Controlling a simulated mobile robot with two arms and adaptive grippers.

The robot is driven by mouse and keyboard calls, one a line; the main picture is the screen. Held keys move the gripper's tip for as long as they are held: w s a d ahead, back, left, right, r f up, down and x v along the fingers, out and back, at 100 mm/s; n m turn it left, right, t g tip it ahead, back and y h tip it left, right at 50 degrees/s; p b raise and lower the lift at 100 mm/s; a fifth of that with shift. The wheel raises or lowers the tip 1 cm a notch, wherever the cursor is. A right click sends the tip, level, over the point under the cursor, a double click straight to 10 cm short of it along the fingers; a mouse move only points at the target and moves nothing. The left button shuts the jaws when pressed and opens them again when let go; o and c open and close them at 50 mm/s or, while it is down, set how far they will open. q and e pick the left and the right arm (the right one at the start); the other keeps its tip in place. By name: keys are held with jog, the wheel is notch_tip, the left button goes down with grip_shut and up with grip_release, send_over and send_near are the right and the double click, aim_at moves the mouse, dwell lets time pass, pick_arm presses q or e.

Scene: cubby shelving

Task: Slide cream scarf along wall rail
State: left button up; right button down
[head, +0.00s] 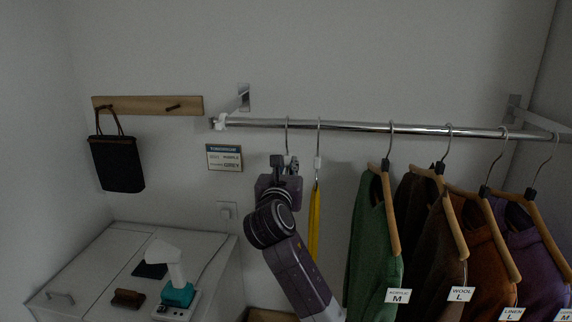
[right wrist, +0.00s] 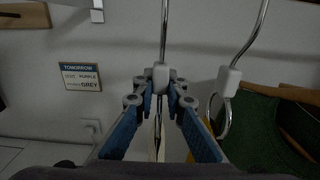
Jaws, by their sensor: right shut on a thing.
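The chrome wall rail (head: 370,128) runs across the wall. My right gripper (head: 284,163) is below its left part, shut on the white block of a hanger hook (head: 287,125). In the right wrist view, the fingertips (right wrist: 161,80) close around that block, with the hook wire (right wrist: 164,35) rising above it. A narrow pale strip (right wrist: 157,142) shows below the fingers; it may be the cream scarf, mostly hidden by my gripper. A yellow scarf (head: 314,222) hangs from the hook just to the right. My left gripper is not in view.
Green (head: 372,240), brown, rust and purple garments hang on wooden hangers further right. Left of my gripper the rail is bare up to its white end fitting (head: 220,122). A sign (head: 224,158), a peg board with a dark bag (head: 116,163) and a white cabinet (head: 95,260) are left.

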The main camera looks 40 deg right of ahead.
jog(key=c, duration=1.9)
grip_release()
jog(key=v, duration=1.2)
jog(key=shift+f, duration=0.1)
